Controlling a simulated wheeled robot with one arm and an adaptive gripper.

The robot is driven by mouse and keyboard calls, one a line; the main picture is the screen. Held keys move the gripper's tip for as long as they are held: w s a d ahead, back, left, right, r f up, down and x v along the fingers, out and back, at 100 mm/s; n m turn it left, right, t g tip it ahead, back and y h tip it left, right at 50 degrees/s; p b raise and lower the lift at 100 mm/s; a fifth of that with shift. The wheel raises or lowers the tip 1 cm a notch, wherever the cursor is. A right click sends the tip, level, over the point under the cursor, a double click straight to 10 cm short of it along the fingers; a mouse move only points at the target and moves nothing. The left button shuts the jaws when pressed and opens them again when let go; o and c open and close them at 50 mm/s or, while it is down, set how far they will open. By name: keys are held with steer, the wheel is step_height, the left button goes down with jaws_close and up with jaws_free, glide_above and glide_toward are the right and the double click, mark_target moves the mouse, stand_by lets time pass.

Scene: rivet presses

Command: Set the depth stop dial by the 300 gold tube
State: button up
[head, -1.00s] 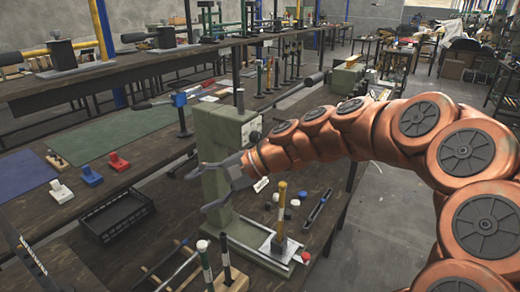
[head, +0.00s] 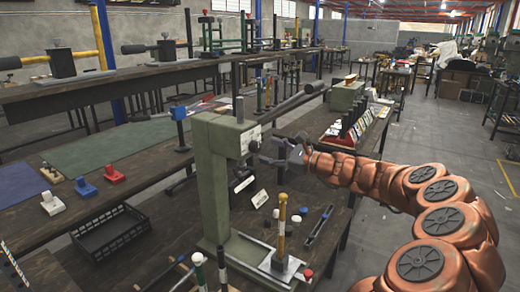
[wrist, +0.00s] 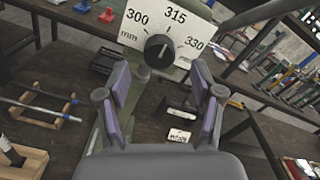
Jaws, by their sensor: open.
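A black dial knob (wrist: 158,51) sits on a white scale plate (wrist: 138,31) marked 300, 315 and 330 in the wrist view. A small light mark shows on the knob, but its exact setting is too small to tell. The dial is on the upper part of a grey-green press (head: 213,175). My gripper (wrist: 160,82) is open and empty, its purple-grey pads either side of the knob's line and apart from it. In the head view my gripper (head: 277,150) is right of the press head.
White label cards (head: 259,199) show right of the press column. A black crate (head: 110,232) is at the left. Several dark-topped tubes (head: 353,128) stand on the bench behind my arm.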

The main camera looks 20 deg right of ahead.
mark_target(258, 148)
steer(key=shift+x, duration=2.15)
steer(key=shift+c, duration=0.2)
steer(key=c, duration=1.1)
